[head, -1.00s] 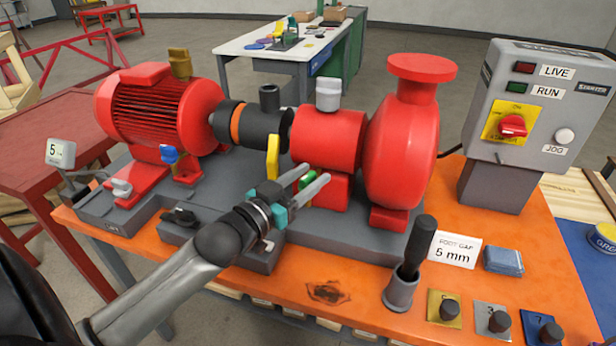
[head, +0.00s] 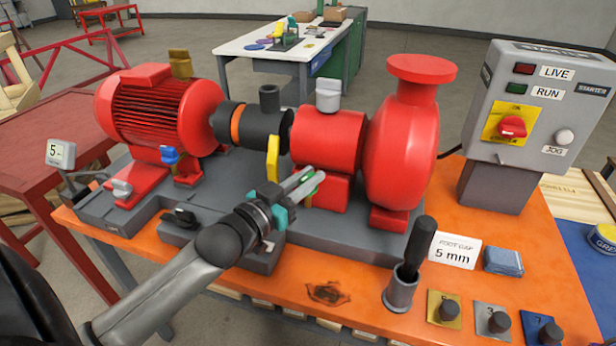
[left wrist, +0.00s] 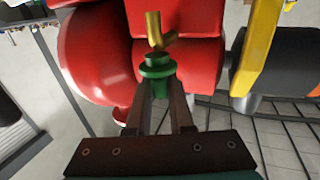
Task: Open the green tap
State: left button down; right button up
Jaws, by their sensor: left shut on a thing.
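The green tap (head: 311,190) is low on the front of the red pump body (head: 327,140), mostly hidden by my fingers in the head view. In the left wrist view the green tap (left wrist: 157,69) shows as a round ribbed knob, with a bent brass piece (left wrist: 156,32) beyond it. My left gripper (head: 315,176) reaches in from the front left and is shut on the tap; its fingers (left wrist: 159,98) lie on both sides of the knob. My right gripper is out of view.
A yellow lever (head: 273,158) stands close to the left of my gripper. The red motor (head: 155,110) is at the left, the grey starter box (head: 545,105) at the right. A cup with a black-handled tool (head: 402,290) stands on the orange bench top (head: 340,270).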

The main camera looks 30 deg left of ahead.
pick_arm(q)
jog(key=shift+r+n+y+p, duration=0.2)
jog(key=shift+n+y+p, duration=0.8)
jog(key=shift+y+p, duration=0.55)
jog(key=shift+a+n+y+p, duration=0.1)
jog(key=shift+n+y+p, duration=0.5)
jog(key=shift+n+y, duration=0.5)
jog(key=shift+y, duration=0.75)
jog(key=c, duration=0.8)
grip_release()
jog(key=shift+f, duration=0.15)
jog(key=shift+c, duration=0.2)
jog(key=shift+o, duration=0.2)
